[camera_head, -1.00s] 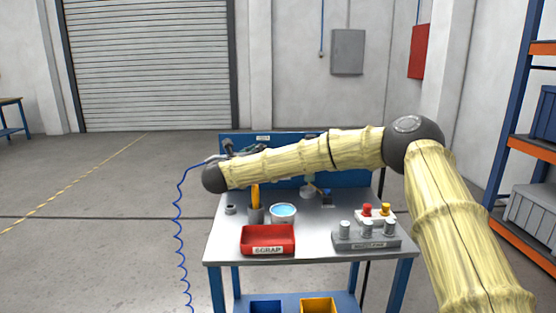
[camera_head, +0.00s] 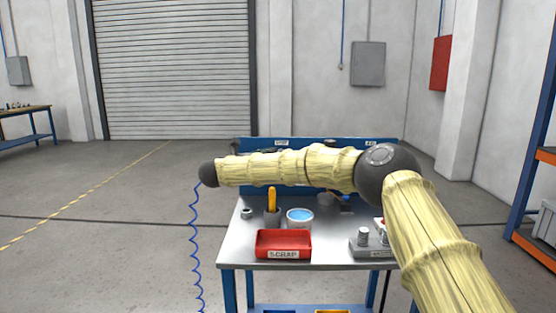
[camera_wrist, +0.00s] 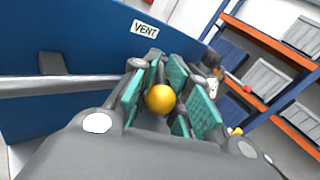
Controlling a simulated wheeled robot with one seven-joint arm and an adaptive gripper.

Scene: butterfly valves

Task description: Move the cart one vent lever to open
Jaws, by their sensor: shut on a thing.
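In the wrist view, a yellow ball knob (camera_wrist: 160,98) sits between the teal pads of my gripper (camera_wrist: 164,84). My gripper is shut on this lever, close in front of the blue panel (camera_wrist: 60,30). A white VENT label (camera_wrist: 145,29) is on the panel, just above the fingers. The lever's shaft is mostly hidden by the fingers. In the head view, the cart (camera_head: 335,245) stands ahead with its blue back panel (camera_head: 320,142) carrying small white labels. My arm crosses in front of the panel and hides the gripper and the lever.
On the cart top are a red SCRAP tray (camera_head: 283,243), a cup with a yellow-handled tool (camera_head: 272,214), a blue-filled bowl (camera_head: 300,217) and a grey block with posts (camera_head: 370,245). A coiled blue hose (camera_head: 195,250) hangs at the left. Shelving (camera_head: 530,190) stands at the right.

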